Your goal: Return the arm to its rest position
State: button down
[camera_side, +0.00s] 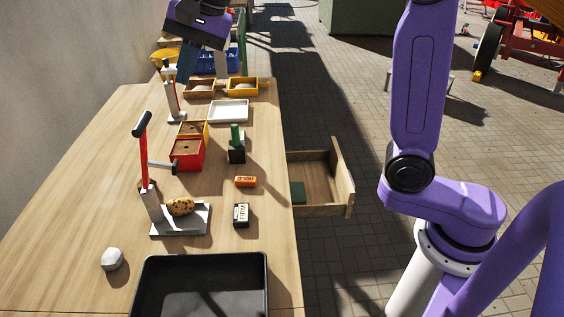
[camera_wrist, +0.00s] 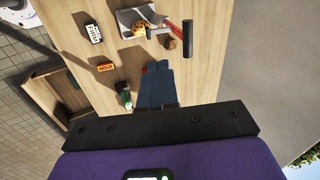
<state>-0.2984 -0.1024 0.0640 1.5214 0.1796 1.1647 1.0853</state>
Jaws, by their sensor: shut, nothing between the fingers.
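My gripper (camera_side: 186,74) is raised over the far part of the wooden table, at the top of the side view, with its dark blue fingers pointing down. In the wrist view my gripper (camera_wrist: 157,68) shows its fingers together, shut and empty. My purple arm fills the right of the side view. A brown potato (camera_side: 181,206) rests on the grey base of a red-handled press (camera_side: 144,150); the potato also shows in the wrist view (camera_wrist: 139,28), near the top.
A black tray (camera_side: 148,283) stands at the table's near edge. A white tray (camera_side: 229,111), a red box (camera_side: 187,155), an orange block (camera_side: 246,181), a FIRM block (camera_side: 241,215) and a pale faceted lump (camera_side: 112,259) stand around. An open drawer (camera_side: 343,172) sticks out right.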

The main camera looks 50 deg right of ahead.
jog(key=s+d+f+n+g+h, duration=0.1)
jog(key=s+d+f+n, duration=0.4)
jog(key=s, duration=0.5)
jog(key=s+d+f+n+g+h, duration=0.1)
jog(key=s+d+f+n, duration=0.5)
jog(key=s+n, duration=0.3)
jog(key=s+d+f+n+g+h, duration=0.1)
jog(key=s+d+f+n, duration=0.4)
jog(key=s, duration=0.7)
notch_tip(320, 180, down, 2)
jog(key=shift+d+n, duration=0.4)
jog(key=shift+n, duration=0.5)
